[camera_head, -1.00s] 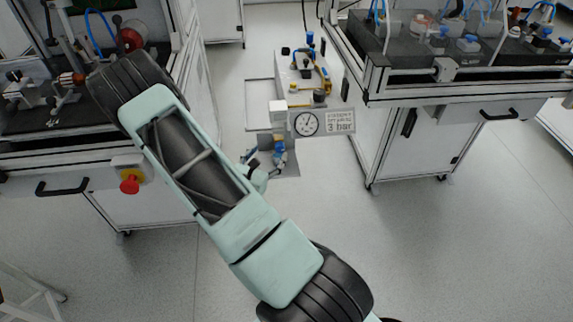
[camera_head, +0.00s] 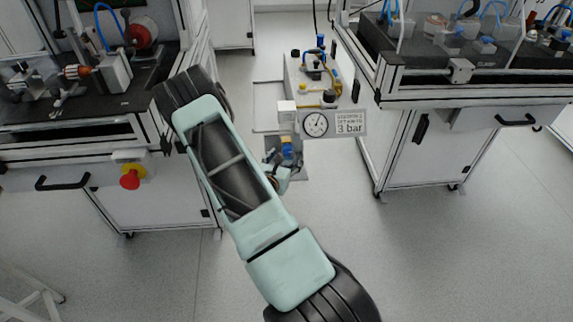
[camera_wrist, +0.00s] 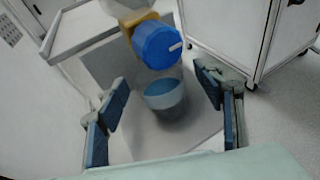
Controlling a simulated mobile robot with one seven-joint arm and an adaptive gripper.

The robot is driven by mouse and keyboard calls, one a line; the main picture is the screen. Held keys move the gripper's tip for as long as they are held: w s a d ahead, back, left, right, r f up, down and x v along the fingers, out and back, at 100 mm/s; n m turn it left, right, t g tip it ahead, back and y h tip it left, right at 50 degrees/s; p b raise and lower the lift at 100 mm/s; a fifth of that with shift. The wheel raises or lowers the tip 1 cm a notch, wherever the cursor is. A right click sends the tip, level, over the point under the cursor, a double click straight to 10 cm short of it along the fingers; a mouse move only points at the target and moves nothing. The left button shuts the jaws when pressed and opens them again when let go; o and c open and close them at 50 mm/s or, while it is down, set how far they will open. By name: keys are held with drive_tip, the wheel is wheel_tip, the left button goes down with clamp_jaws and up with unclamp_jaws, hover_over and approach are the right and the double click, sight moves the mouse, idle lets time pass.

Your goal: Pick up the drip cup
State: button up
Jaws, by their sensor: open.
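The drip cup (camera_wrist: 166,100) looks like a clear, roundish cup with blue in it. In the wrist view it sits on a grey surface, just below a blue cylindrical part (camera_wrist: 157,46) with a white mark. My gripper (camera_wrist: 163,88) has its blue-padded fingers spread wide, one left and one right of the cup, with a gap on both sides. In the head view my gripper (camera_head: 282,176) is small and partly behind my arm, below a blue part (camera_head: 288,148) under the gauge. I cannot make out the cup there.
A round gauge (camera_head: 315,124) with a "3 bar" sign (camera_head: 350,123) stands above the gripper. A left workbench (camera_head: 70,150) with a red stop button (camera_head: 130,178) and a right workbench (camera_head: 430,85) flank the spot. The floor in front is clear.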

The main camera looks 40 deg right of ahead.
drive_tip(key=shift+w+d+f, duration=0.2)
drive_tip(key=shift+w+d, duration=0.15)
drive_tip(key=shift+d, duration=0.1)
drive_tip(key=c, duration=1.1)
drive_tip(key=shift+r, duration=0.15)
drive_tip(key=shift+c, duration=0.6)
